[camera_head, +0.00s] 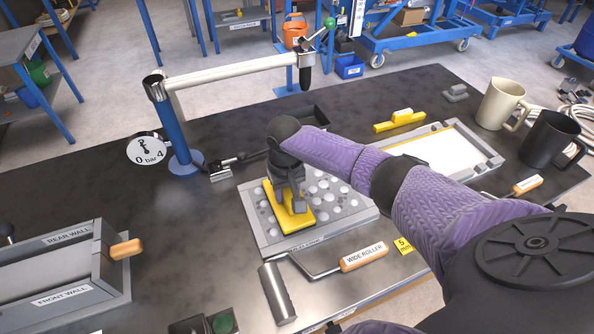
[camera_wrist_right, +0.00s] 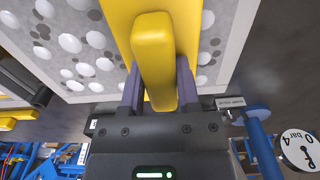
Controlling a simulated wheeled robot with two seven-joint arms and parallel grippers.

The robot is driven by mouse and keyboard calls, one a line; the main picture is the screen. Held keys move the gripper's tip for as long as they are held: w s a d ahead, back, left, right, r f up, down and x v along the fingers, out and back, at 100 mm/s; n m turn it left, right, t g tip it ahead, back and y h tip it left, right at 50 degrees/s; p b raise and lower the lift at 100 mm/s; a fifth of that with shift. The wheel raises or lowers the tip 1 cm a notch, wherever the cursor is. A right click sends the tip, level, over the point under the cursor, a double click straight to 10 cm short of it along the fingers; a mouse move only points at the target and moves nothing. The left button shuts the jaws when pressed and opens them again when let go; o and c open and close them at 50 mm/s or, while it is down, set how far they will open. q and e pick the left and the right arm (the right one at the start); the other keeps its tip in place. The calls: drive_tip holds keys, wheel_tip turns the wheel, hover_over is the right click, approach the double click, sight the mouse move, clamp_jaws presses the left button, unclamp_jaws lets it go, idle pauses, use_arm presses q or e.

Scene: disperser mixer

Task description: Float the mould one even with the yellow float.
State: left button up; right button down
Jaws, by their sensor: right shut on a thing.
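The yellow float (camera_head: 293,223) lies over the left part of mould one (camera_head: 253,222), a grey tray whose surface shows many pale round lumps or spots. My right gripper (camera_head: 290,198) is above the float. In the right wrist view my right gripper (camera_wrist_right: 158,95) is shut on the float's thick yellow handle (camera_wrist_right: 153,60), with a finger on each side. The float's plate looks flat on or just above the tray; contact cannot be told. The float hides part of the tray under it. My left gripper is not in view.
A second tray (camera_head: 489,163) with a smooth pale fill sits behind my right arm, with another yellow tool (camera_head: 400,121) beyond it. The wide roller (camera_head: 278,293) lies in front. A blue post (camera_head: 176,130) with a gauge stands left; two mugs (camera_head: 500,103) stand right.

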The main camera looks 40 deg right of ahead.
drive_tip(key=shift+d, duration=0.1)
drive_tip(key=shift+s+d+r+p, duration=0.1)
drive_tip(key=shift+s+d+p, duration=0.05)
drive_tip(key=shift+d, duration=0.4)
drive_tip(key=shift+s+d+p, duration=0.1)
drive_tip(key=shift+d+p, duration=0.05)
drive_tip(key=shift+d, duration=0.35)
drive_tip(key=shift+s+d, duration=0.2)
drive_tip(key=shift+d, duration=0.65)
drive_tip(key=shift+s+d, duration=0.15)
drive_tip(key=shift+d, duration=0.45)
drive_tip(key=shift+s+d, duration=0.2)
drive_tip(key=shift+d, duration=0.65)
drive_tip(key=shift+s+d, duration=0.2)
drive_tip(key=shift+d, duration=0.45)
drive_tip(key=shift+s+d, duration=0.15)
drive_tip(key=shift+d, duration=0.5)
drive_tip(key=shift+a, duration=0.3)
drive_tip(key=shift+w+a+p, duration=0.25)
drive_tip(key=shift+a+p, duration=0.25)
drive_tip(key=shift+a, duration=0.3)
drive_tip(key=shift+w+a+p, duration=0.15)
drive_tip(key=shift+w+a, duration=0.05)
drive_tip(key=shift+a, duration=0.5)
drive_tip(key=shift+w+a+p, duration=0.15)
drive_tip(key=shift+a, duration=0.5)
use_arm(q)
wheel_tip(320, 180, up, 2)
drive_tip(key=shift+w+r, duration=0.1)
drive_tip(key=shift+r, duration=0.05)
